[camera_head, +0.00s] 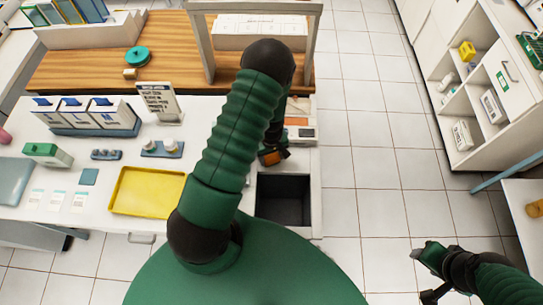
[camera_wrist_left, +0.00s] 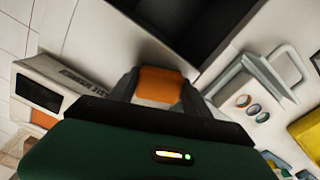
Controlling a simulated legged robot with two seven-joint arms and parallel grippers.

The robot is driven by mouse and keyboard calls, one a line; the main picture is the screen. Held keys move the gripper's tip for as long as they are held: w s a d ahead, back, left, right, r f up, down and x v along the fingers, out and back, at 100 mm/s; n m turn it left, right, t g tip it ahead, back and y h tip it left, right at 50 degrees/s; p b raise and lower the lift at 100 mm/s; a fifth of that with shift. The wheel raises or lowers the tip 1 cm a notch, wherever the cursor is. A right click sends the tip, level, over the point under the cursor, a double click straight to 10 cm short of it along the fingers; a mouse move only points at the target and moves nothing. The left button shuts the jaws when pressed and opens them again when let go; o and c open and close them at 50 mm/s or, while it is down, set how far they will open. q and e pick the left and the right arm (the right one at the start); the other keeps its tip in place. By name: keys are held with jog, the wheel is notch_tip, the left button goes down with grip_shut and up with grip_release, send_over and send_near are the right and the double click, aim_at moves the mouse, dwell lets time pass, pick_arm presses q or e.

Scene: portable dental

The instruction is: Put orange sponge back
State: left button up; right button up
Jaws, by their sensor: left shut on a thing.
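My left gripper (camera_head: 273,157) is shut on the orange sponge (camera_wrist_left: 160,86), which sits between the two fingers in the left wrist view. In the head view the gripper is partly behind my left arm, just beyond the dark open basin (camera_head: 283,208) in the counter. The basin's dark opening also shows ahead of the fingers in the left wrist view (camera_wrist_left: 190,25). My right gripper (camera_head: 422,272) is low at the right, over the floor and away from the counter; its finger gap is unclear.
A small device with a display (camera_head: 302,135) stands beyond the left gripper, with an orange patch (camera_head: 297,121) behind it. A yellow tray (camera_head: 148,191), a blue holder with small round items (camera_head: 162,149) and a sign (camera_head: 158,100) are left of my arm.

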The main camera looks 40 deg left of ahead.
pick_arm(q)
jog(key=shift+f, duration=0.15)
jog(key=o, duration=1.2)
jog(key=shift+a, duration=0.1)
